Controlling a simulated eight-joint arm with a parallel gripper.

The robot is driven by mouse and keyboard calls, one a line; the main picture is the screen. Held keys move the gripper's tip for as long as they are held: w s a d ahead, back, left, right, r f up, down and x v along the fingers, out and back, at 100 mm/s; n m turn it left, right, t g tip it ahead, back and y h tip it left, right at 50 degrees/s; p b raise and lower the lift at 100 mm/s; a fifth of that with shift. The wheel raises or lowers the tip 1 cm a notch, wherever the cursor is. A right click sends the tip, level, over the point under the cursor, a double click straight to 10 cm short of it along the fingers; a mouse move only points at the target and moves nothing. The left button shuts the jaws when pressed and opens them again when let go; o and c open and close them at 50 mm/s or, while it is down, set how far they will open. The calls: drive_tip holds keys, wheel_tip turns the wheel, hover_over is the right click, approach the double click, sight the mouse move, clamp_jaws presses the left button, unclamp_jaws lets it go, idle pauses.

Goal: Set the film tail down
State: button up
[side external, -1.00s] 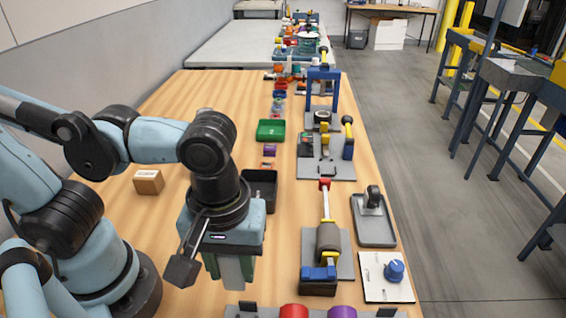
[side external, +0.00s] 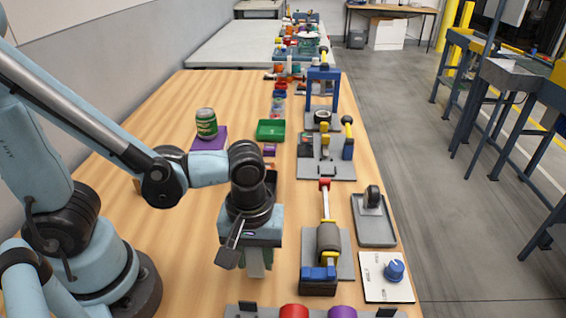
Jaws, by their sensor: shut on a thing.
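My gripper (side external: 256,264) points down over the wooden table, left of a grey plate (side external: 345,262). The fingers look close together. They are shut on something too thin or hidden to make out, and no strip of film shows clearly. A grey-brown roll (side external: 328,238) with yellow parts and a red-tipped rod lies on the grey plate, with a blue block (side external: 318,273) at its near end. I cannot tell whether the film comes from this roll.
A green can (side external: 206,123) stands on a purple block (side external: 210,138), with a green tray (side external: 271,130) to its right. A white card with a blue knob (side external: 394,270) and a grey tray (side external: 376,235) line the right edge. Red (side external: 293,311) and purple (side external: 342,312) pieces sit in front.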

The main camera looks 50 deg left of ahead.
drive_tip(key=shift+f, duration=0.4)
drive_tip(key=o, duration=1)
drive_tip(key=shift+f, duration=0.15)
drive_tip(key=shift+r, duration=6.05)
drive_tip(key=w+a+m+t, duration=0.2)
drive_tip(key=a+m, duration=0.1)
drive_tip(key=a, duration=0.1)
drive_tip(key=w+a+m+t, duration=0.2)
drive_tip(key=a+m, duration=0.1)
drive_tip(key=a, duration=0.1)
drive_tip(key=w+a+m+t, duration=0.3)
drive_tip(key=a, duration=0.1)
drive_tip(key=shift+f, duration=0.25)
